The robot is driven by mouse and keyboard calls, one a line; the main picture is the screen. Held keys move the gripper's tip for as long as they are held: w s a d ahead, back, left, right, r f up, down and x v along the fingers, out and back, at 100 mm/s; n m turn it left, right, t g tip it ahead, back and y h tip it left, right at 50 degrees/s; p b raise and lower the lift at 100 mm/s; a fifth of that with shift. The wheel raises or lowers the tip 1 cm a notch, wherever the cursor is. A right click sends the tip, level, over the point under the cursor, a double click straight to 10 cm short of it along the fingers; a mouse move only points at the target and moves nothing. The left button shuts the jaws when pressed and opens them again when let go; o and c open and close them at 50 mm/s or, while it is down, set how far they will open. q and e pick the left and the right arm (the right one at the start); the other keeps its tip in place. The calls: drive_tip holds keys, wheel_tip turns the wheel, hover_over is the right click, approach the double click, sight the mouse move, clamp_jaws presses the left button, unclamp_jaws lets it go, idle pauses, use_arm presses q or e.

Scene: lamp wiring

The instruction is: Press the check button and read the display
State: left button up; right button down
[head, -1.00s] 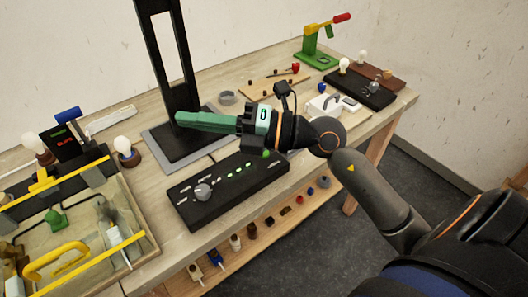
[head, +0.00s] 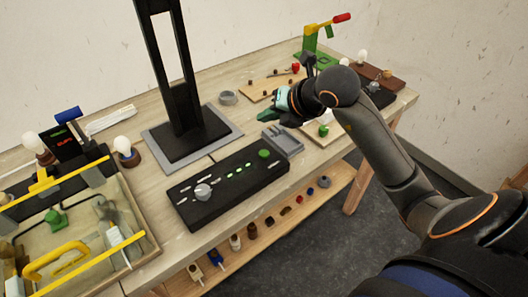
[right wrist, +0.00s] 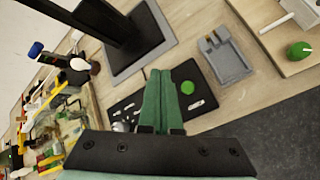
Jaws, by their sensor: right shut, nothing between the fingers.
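The black control panel (head: 222,196) lies on the workbench with a grey knob (head: 202,191), a row of lit green marks (head: 241,170) and a round green button (head: 264,153) at its far right end. The panel (right wrist: 205,98) and button (right wrist: 187,87) also show in the right wrist view. My right gripper (head: 264,116) has green fingers, shut and empty, above the bench behind the button. In the right wrist view the fingertips (right wrist: 158,72) appear left of the button, covering part of the panel. A small black display (head: 64,143) with red characters stands at the far left; its text is too small to read.
A grey tray (head: 284,139) sits just beyond the panel's right end. A board with another green knob (head: 323,131) lies further right. A tall black frame (head: 178,90) stands behind the panel. A glass-like bin (head: 135,256) with yellow bars fills the left.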

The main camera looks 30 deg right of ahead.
sight(266, 156)
drive_tip(key=shift+f, duration=0.15)
wheel_tip(266, 156, down, 8)
drive_tip(key=b, duration=0.6)
drive_tip(key=shift+f+b, duration=0.2)
drive_tip(key=shift+b, duration=0.3)
drive_tip(key=shift+f, duration=0.15)
idle(0.7)
idle(0.5)
